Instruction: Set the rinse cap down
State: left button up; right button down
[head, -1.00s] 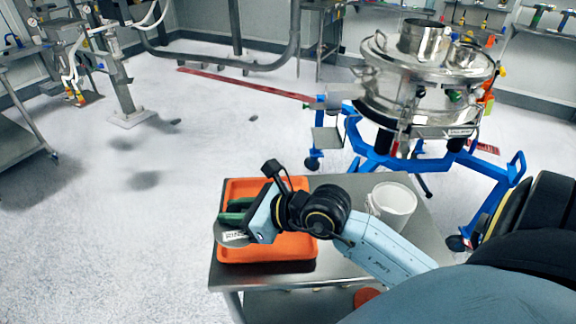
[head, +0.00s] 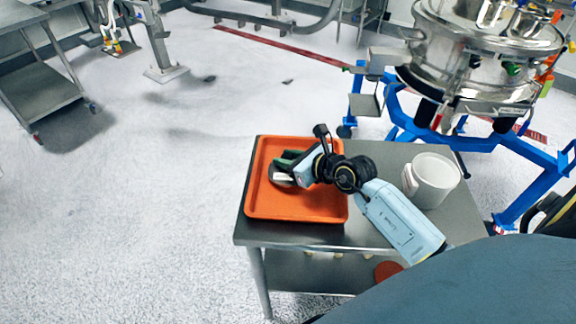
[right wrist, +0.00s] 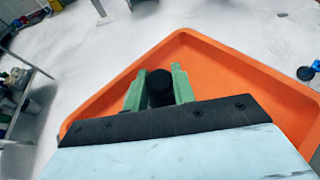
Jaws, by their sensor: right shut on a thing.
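The rinse cap (head: 282,178) is a grey metal disc with a pale label, over the left part of the orange tray (head: 320,207) in the head view. My right gripper (head: 287,161) is shut on it, with green fingers. In the right wrist view the fingers (right wrist: 159,88) close around a black knob (right wrist: 160,86); the disc below is hidden there. The cap lies inside the tray's outline; I cannot tell whether it touches the tray floor. My left gripper is not in view.
The tray lies on a steel cart (head: 375,228). A white bucket (head: 432,182) stands on the cart to the right. The steel sifter (head: 470,70) on its blue frame stands behind. The front half of the tray is clear.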

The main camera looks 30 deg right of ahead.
notch_tip(320, 180, down, 2)
jog(key=shift+f, duration=0.1)
jog(key=c, duration=1.6)
grip_release()
jog(key=shift+f, duration=0.1)
jog(key=o, duration=0.4)
jog(key=shift+o, duration=0.2)
jog(key=shift+r, duration=0.25)
jog(key=p+v, duration=0.1)
jog(key=v, duration=1.1)
jog(key=shift+f, duration=0.1)
